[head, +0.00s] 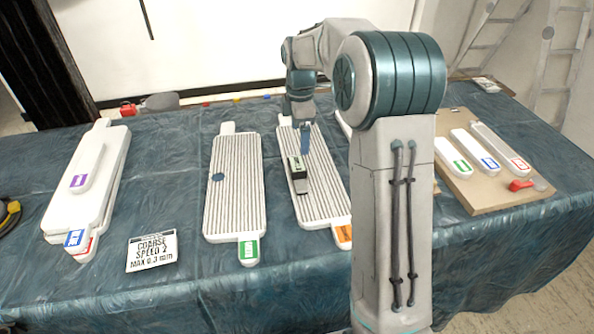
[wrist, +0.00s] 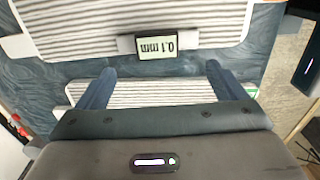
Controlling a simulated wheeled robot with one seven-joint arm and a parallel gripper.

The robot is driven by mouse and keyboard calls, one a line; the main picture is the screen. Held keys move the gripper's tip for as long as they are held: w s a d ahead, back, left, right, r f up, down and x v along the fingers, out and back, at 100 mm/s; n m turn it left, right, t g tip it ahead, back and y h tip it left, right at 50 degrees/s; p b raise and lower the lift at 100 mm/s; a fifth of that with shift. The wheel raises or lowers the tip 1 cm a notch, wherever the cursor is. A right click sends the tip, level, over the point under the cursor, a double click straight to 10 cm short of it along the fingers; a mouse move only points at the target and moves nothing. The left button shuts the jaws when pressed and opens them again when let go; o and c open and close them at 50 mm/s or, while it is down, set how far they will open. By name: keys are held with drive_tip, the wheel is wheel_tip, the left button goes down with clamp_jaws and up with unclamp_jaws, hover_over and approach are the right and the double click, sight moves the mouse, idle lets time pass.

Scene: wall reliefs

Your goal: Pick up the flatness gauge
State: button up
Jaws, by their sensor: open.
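The flatness gauge appears to be the small dark block with a pale label (head: 298,167) lying on the ribbed white panel (head: 326,192) right of the table's middle. In the wrist view its label (wrist: 157,44) reads 0.1 mm, upside down, on a short grey bar. My gripper (wrist: 159,68) is open, its two blue fingers spread wider than the bar. The gauge shows just beyond the fingertips, roughly centred between them, with nothing held. In the head view my gripper (head: 305,143) is just behind the gauge; my arm hides part of that panel.
Another ribbed panel (head: 233,187) with a blue disc (head: 217,177) lies to the left. A brown board (head: 515,197) with several white bars and a red-handled tool (head: 521,184) lies right.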

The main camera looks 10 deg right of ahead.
hover_over(297, 164)
drive_tip(key=f, duration=0.6)
drive_tip(key=shift+s+d, duration=0.2)
drive_tip(key=shift+d, duration=0.15)
drive_tip(key=shift+w+a+f, duration=0.15)
drive_tip(key=shift+f, duration=1.2)
drive_tip(key=shift+w+a+f, duration=0.1)
drive_tip(key=shift+a+f, duration=0.05)
drive_tip(key=shift+f, duration=1.15)
drive_tip(key=c, duration=1.2)
drive_tip(key=shift+r, duration=0.1)
drive_tip(key=shift+c, duration=0.2)
